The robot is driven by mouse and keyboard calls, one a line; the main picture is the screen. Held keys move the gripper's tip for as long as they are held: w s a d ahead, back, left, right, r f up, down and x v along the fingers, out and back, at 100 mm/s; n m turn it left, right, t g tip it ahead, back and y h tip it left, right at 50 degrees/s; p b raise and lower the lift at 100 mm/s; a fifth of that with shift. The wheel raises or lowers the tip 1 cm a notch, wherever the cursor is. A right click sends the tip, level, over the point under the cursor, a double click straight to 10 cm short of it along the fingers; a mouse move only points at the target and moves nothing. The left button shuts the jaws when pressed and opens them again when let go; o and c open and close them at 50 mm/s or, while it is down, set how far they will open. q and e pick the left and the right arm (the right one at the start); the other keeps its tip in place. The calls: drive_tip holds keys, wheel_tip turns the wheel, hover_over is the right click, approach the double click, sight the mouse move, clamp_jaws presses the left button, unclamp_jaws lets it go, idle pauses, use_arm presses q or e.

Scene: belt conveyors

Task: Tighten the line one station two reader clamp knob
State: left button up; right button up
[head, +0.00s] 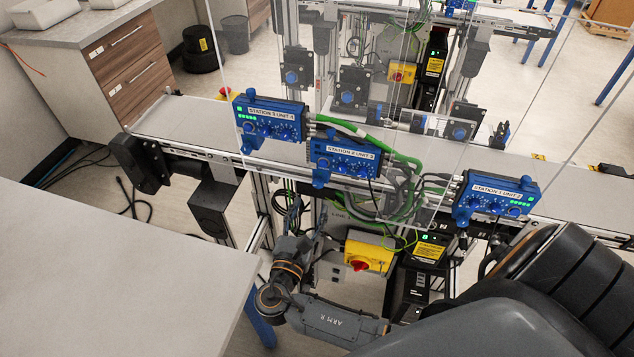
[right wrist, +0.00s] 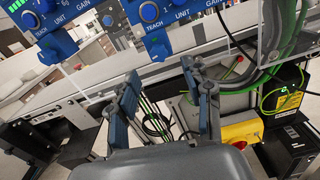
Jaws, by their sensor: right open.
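Blue reader units are mounted along the near conveyor edge. A blue clamp knob, seemingly the same one, shows at top centre in the right wrist view (right wrist: 158,44), beyond my fingertips. My right gripper (head: 305,211) is below the middle reader. In the right wrist view its two fingers (right wrist: 162,88) are apart, with nothing between them and a gap to the knob. My left gripper is not in view.
Similar readers stand left (head: 270,120) and right (head: 496,195) of the middle one. Green cables (head: 405,160) hang right of it. A yellow switch box (head: 368,252) is below the belt. A grey table (head: 110,275) fills the lower left. Clear panels stand over the conveyor.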

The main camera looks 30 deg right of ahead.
sight(317, 185)
drive_tip(key=p+x, duration=0.1)
drive_tip(key=x, duration=0.5)
drive_tip(key=shift+w+r+p, duration=0.1)
drive_tip(key=shift+w+p, duration=0.1)
drive_tip(key=shift+p, duration=0.15)
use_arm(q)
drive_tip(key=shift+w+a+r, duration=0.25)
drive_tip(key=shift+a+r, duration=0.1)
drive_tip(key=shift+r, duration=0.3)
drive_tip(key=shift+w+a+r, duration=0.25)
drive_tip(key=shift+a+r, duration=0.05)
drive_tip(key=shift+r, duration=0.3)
use_arm(e)
drive_tip(key=shift+w+d+f, duration=0.2)
drive_tip(key=shift+w+d, duration=0.2)
drive_tip(key=shift+d, duration=0.1)
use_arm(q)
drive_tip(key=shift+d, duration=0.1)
use_arm(e)
clamp_jaws()
